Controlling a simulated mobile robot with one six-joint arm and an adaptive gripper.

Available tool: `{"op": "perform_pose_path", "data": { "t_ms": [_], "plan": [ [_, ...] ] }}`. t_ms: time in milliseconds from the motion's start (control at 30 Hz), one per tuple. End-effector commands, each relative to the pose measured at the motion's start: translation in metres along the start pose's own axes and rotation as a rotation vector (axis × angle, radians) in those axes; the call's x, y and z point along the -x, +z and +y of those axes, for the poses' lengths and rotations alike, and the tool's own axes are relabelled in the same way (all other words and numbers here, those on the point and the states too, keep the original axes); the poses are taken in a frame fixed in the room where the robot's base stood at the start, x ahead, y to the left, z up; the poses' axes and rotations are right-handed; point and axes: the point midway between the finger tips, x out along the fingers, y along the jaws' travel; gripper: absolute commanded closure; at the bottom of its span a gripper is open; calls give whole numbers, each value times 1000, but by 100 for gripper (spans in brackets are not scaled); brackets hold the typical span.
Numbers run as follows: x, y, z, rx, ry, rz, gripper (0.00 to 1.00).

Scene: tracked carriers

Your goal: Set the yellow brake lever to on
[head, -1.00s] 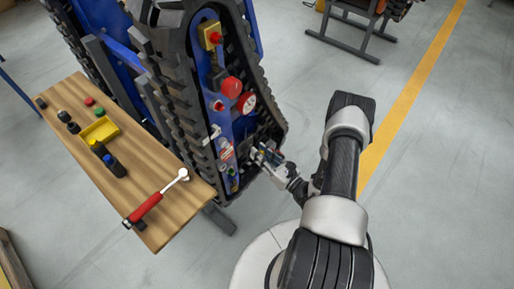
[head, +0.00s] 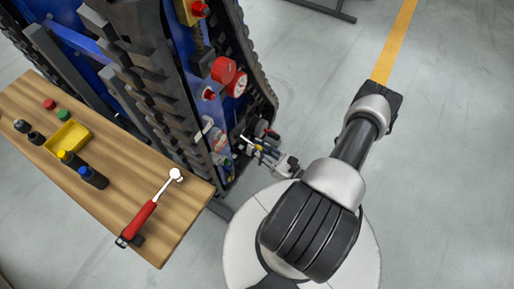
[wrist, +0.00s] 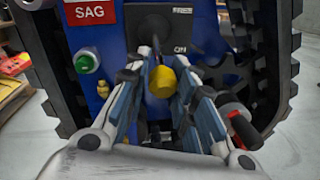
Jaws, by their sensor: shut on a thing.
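The yellow brake lever's round knob (wrist: 162,82) shows in the wrist view, on a dark rod that runs up to a black plate (wrist: 150,28). An ON label (wrist: 180,48) is on that plate, just right of the rod. My gripper (wrist: 168,90) has its blue-grey fingers on both sides of the knob and is shut on the lever. Where the pads touch is partly hidden. In the head view my gripper (head: 264,153) is at the lower end of the blue tracked carrier (head: 221,130); the lever is too small to tell there.
In the wrist view a green button (wrist: 87,61) and a red SAG sign (wrist: 90,11) are left of the lever, and a red-ended handle (wrist: 240,122) is at right. Black track (wrist: 274,60) borders the panel. A wooden bench (head: 110,205) with a ratchet (head: 150,208) stands left.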

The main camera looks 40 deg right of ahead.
Motion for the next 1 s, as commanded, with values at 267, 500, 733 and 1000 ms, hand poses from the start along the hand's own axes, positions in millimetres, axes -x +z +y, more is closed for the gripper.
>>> {"op": "perform_pose_path", "data": {
  "t_ms": [267, 500, 733, 1000],
  "plan": [
    [0, -11, -5, -8, 14, -86, 100],
    [0, -10, -6, -10, 17, -106, 100],
    [0, -9, -6, -9, 17, -108, 100],
    [0, -8, -5, -10, 19, -110, 62]
  ]
}}
